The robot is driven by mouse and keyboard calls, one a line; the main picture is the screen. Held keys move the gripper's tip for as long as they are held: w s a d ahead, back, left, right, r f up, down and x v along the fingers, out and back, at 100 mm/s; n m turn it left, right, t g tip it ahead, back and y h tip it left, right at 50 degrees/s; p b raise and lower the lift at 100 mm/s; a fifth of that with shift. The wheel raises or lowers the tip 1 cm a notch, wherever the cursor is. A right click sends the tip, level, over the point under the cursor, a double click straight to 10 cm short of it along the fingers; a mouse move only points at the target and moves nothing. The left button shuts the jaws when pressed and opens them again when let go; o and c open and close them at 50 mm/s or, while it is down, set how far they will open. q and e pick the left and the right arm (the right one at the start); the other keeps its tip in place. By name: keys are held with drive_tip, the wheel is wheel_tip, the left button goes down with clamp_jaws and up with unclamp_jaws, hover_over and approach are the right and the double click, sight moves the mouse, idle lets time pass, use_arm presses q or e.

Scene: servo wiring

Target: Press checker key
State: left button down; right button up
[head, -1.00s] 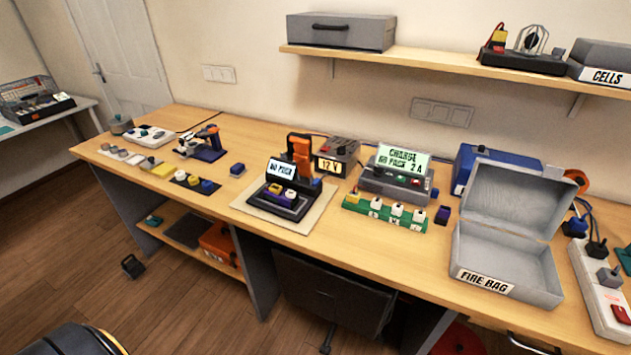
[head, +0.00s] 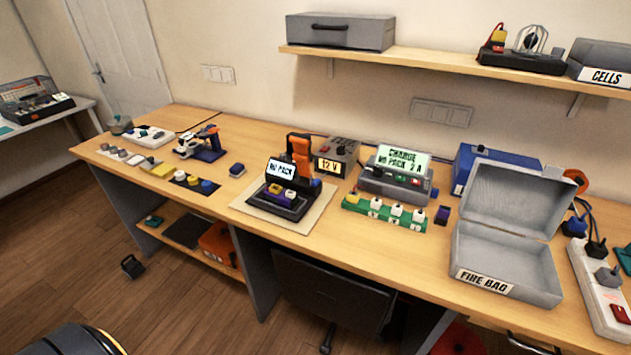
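The device with a small tilted screen reading "NO PACK" (head: 281,170) stands on a pale mat (head: 243,207) near the middle of the bench; I take it to be the checker. Its dark base (head: 283,208) carries a purple block with a yellow and a white piece on top. An orange and black part rises behind its screen. Which part is its key is too small to tell. The charger (head: 397,180) to its right has a green screen reading "CHARGE NO PACK 2 A" and small coloured buttons below. Neither of my grippers is in view.
A green strip (head: 384,214) with several plugs lies before the charger. The open grey fire bag box (head: 508,262) stands to the right, with a white power strip (head: 603,288) beyond. Bare bench (head: 345,248) lies in front of the devices. A shelf (head: 440,67) hangs above.

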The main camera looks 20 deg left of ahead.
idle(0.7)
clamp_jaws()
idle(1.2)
